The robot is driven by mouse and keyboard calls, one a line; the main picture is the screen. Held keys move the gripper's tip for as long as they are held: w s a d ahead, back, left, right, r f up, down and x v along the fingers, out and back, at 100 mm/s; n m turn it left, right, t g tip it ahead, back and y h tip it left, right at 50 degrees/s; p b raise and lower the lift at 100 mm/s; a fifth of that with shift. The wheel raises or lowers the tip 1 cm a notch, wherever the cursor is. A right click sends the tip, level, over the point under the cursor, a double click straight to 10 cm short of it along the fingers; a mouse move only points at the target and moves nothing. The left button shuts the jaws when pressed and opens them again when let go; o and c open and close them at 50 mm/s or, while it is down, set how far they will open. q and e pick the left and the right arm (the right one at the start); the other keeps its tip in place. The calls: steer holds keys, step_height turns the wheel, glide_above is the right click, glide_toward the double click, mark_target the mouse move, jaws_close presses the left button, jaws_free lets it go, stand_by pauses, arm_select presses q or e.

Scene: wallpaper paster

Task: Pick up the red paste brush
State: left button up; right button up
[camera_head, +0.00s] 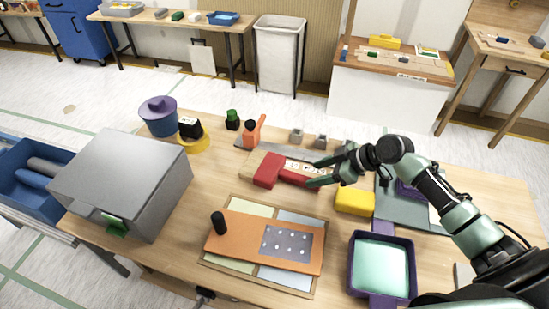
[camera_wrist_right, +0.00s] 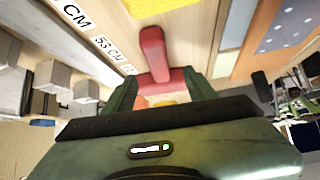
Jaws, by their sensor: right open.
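The red paste brush (camera_head: 267,170) lies on the wooden table near its middle, with a thick block at its left and a bar running right. My right gripper (camera_head: 318,174) is at the right end of the bar, open and empty. In the right wrist view the red brush (camera_wrist_right: 153,55) extends away from the gripper (camera_wrist_right: 158,92), and its near red part shows between the two green fingers. I cannot tell how far the fingers reach down around it. My left gripper is not in view.
A yellow block (camera_head: 354,201) lies right of the brush. A purple tray (camera_head: 352,268) stands at the front right, and an orange board (camera_head: 230,255) with a black knob in front. A grey box (camera_head: 110,165) stands left. Small grey blocks (camera_head: 297,135) stand behind the brush.

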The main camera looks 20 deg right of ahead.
mark_target(301, 177)
steer(key=shift+x, duration=0.95)
steer(key=shift+w+a+f+p, duration=0.15)
steer(key=shift+a+p, duration=0.15)
steer(key=shift+a, duration=0.05)
steer(key=x, duration=0.3)
steer(key=shift+w+f+p, duration=0.25)
steer(key=shift+f+p, duration=0.05)
steer(key=shift+p, duration=0.1)
steer(key=shift+w+a+f, duration=0.1)
steer(key=shift+w+f, duration=0.1)
steer(key=shift+f, duration=0.1)
steer(key=shift+a+f, duration=0.1)
jaws_close()
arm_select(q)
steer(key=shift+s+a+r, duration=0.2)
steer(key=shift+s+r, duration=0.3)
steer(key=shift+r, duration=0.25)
